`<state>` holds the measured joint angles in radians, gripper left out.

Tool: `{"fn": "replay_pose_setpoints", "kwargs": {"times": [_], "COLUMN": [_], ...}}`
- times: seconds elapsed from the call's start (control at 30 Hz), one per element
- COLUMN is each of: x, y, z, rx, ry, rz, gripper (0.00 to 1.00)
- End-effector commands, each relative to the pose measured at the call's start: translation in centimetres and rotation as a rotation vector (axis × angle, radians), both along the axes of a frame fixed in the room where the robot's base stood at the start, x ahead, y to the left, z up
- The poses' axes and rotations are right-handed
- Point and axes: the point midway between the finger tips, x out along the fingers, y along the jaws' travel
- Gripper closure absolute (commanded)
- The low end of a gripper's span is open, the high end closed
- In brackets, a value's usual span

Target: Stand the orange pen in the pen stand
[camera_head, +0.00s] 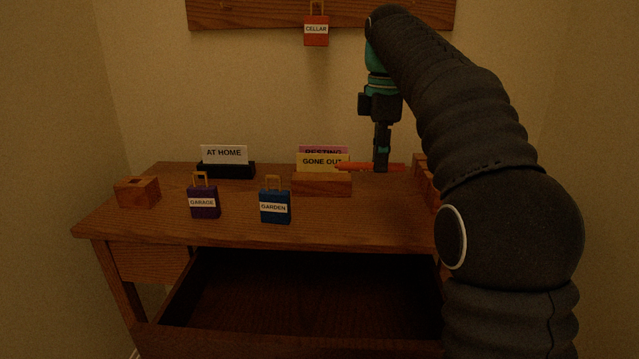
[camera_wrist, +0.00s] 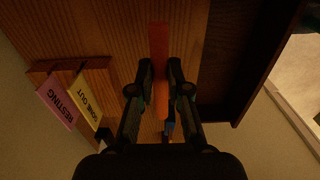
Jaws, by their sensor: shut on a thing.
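The orange pen (camera_head: 355,167) is held level, lying sideways, above the back right of the desk. In the wrist view the pen (camera_wrist: 159,45) runs lengthwise between the fingers. My gripper (camera_head: 381,165) points down and is shut on the pen; its fingers (camera_wrist: 161,85) close on it from both sides. A small wooden block with a dark opening in its top (camera_head: 137,192), at the desk's left end, looks like the pen stand. It is far left of my gripper and appears empty. I cannot see it clearly in the wrist view.
A wooden card holder (camera_head: 321,186) with "GONE OUT" and "RESTING" cards stands close left of my gripper. A black holder (camera_head: 240,171) bears "AT HOME". Purple GARAGE (camera_head: 204,203) and blue GARDEN (camera_head: 275,208) tags stand in front. The drawer (camera_head: 300,337) is open. Wooden pieces (camera_head: 421,170) show at right, partly hidden.

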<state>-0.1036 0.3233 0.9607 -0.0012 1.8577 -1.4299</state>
Motion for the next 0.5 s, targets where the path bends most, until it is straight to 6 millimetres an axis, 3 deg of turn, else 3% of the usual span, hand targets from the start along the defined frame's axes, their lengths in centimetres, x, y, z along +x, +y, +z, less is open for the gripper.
{"fn": "replay_pose_setpoints", "kwargs": {"times": [0.17, 0.5], "x": [0.8, 3.6], "y": [1.7, 8.0], "z": [-1.2, -5.2], "rx": [0.000, -0.001], "ry": [0.002, 0.002], "rz": [0.003, 0.008], "gripper": [1.00, 1.00]}}
